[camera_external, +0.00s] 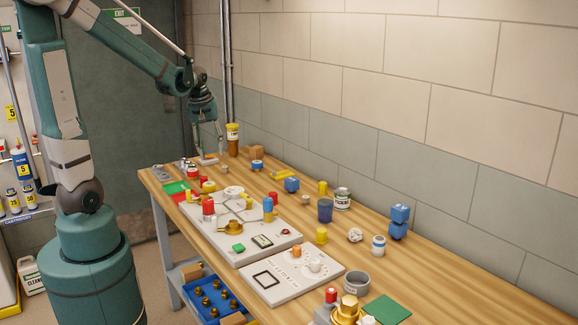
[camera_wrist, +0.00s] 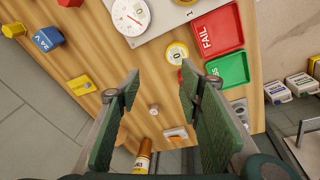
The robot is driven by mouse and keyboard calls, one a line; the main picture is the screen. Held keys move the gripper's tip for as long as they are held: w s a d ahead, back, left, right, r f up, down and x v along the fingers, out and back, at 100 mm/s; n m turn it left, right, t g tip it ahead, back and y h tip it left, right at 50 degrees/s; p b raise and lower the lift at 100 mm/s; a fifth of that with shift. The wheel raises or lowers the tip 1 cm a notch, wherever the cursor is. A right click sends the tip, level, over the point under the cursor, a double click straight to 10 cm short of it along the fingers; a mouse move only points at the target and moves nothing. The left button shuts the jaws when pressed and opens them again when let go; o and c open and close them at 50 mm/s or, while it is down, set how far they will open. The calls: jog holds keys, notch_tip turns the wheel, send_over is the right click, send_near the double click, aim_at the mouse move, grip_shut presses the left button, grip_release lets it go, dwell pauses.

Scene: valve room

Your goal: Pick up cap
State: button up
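Which item is the cap is not certain. The best match is a small pale round piece (camera_wrist: 154,110) on the wooden table, seen between my fingers in the wrist view. A small greyish piece (camera_external: 224,170) near the table's far end in the external view may be the same one. My gripper (camera_wrist: 160,88) is open and empty, its two green-padded fingers wide apart. In the external view my gripper (camera_external: 208,138) hangs above the far end of the table, pointing down. The small piece appears below the fingers, not touched.
An amber bottle (camera_external: 232,140) stands close to my gripper; it also shows in the wrist view (camera_wrist: 143,156). An orange-and-white switch block (camera_wrist: 176,133) lies nearby. Red FAIL tray (camera_wrist: 216,30), green tray (camera_wrist: 228,70), yellow block (camera_wrist: 82,83) and blue block (camera_wrist: 47,40) surround the area.

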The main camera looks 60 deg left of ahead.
jog(key=a+f+n+g+p, duration=0.25)
jog(key=a+n+p, duration=0.3)
jog(key=a, duration=0.45)
send_over(204, 177)
jog(key=shift+t+h, duration=0.35)
jog(key=shift+h, duration=0.05)
notch_tip(204, 177, down, 6)
jog(key=shift+r, duration=0.15)
jog(key=shift+f, duration=0.25)
jog(key=shift+m, duration=0.25)
jog(key=shift+f, duration=1.3)
jog(key=shift+f, duration=2.6)
